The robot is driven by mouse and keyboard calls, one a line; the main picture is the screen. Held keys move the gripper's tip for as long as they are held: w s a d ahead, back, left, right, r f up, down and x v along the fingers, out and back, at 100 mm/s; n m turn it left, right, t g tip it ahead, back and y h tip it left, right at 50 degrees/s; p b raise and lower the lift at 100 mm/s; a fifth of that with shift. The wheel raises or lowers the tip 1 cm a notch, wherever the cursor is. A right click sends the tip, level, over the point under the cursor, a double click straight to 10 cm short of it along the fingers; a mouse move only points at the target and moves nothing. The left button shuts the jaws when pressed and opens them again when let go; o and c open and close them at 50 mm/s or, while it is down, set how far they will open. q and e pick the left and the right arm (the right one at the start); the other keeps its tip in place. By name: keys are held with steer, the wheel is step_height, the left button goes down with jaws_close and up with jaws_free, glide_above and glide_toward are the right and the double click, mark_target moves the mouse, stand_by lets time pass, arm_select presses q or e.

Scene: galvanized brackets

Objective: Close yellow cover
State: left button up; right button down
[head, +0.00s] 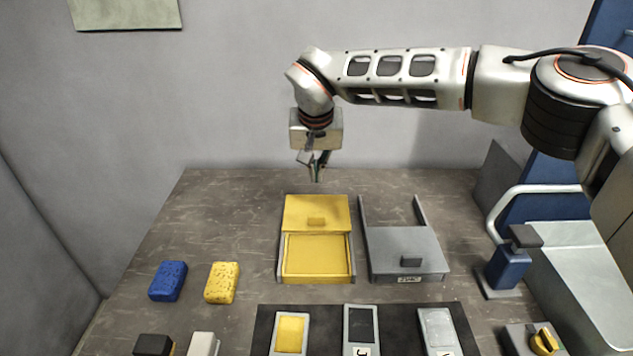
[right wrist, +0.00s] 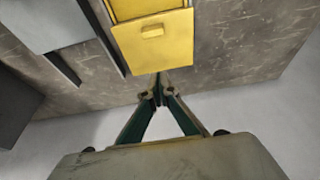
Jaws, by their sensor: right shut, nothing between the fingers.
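The yellow cover (head: 317,212), with a small knob on top, sits over the far part of a yellow tray (head: 316,268) between grey side rails. The near part of the tray is uncovered. In the right wrist view the yellow cover (right wrist: 155,50) is at the top centre. My right gripper (head: 317,178) is shut and empty, pointing down just behind the cover's far edge. Its closed fingertips (right wrist: 160,85) show just below that edge in the right wrist view; I cannot tell whether they touch it. My left gripper is not in view.
A grey cover (head: 400,245) between rails stands right of the yellow one. A blue sponge (head: 168,281) and a yellow sponge (head: 222,283) lie left. A dark mat (head: 405,335) with several flat pieces is in front.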

glide_toward(316, 209)
steer(key=x, duration=0.2)
steer(key=w+x, duration=0.1)
steer(key=x, duration=0.2)
steer(key=shift+w, duration=0.15)
steer(key=shift+s+r+p, duration=0.25)
steer(key=shift+s+p, duration=0.1)
steer(key=shift+s, duration=1.6)
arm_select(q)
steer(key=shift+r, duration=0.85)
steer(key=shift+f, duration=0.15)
